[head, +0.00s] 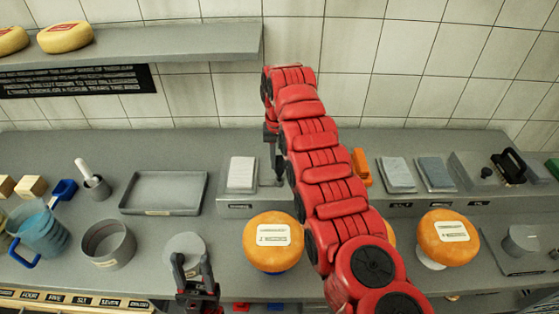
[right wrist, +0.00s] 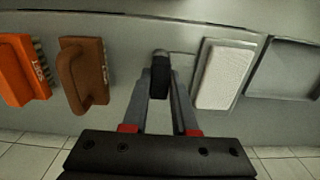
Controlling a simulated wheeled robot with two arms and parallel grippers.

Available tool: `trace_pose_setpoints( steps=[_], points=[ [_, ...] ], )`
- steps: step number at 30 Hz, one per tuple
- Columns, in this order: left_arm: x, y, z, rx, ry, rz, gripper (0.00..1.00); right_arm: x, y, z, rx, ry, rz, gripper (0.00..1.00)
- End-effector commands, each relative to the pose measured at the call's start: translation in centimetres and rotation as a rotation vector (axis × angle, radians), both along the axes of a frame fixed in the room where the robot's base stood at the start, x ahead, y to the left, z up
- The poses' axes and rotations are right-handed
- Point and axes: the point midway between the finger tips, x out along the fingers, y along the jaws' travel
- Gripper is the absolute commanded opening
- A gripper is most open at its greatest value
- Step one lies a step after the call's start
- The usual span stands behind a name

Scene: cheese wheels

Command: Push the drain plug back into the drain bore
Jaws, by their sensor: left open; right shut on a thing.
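My right gripper (head: 278,174) reaches down over the raised back ledge, between the white pad and the brushes. In the right wrist view its two fingers (right wrist: 161,92) are shut on a small dark plug (right wrist: 160,72), held just above or against the ledge; I cannot tell whether it touches. No drain bore shows clearly; the fingers and plug may cover it. My left gripper (head: 193,268) is open and empty over the front of the counter, near a pale round disc (head: 184,248).
A white pad (head: 242,174) lies beside the right gripper; it also shows in the right wrist view (right wrist: 226,75). An orange brush (right wrist: 22,70) and a brown-handled brush (right wrist: 83,75) lie on its other side. Cheese wheels (head: 273,243) (head: 447,238) stand in front. My red arm hides the middle.

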Motion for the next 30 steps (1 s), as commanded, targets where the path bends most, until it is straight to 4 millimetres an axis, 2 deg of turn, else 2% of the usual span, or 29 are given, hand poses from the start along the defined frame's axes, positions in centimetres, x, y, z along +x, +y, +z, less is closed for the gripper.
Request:
trace_pose_setpoints(
  steps=[14,30],
  points=[
    [0.0,0.0,-0.4,0.000,0.000,0.000,0.50,0.0,0.0,0.0,0.000,-0.001,0.000,0.00],
    [0.0,0.0,-1.3,0.000,0.000,0.000,0.50,0.0,0.0,-1.3,0.000,0.000,0.000,0.00]
  ],
)
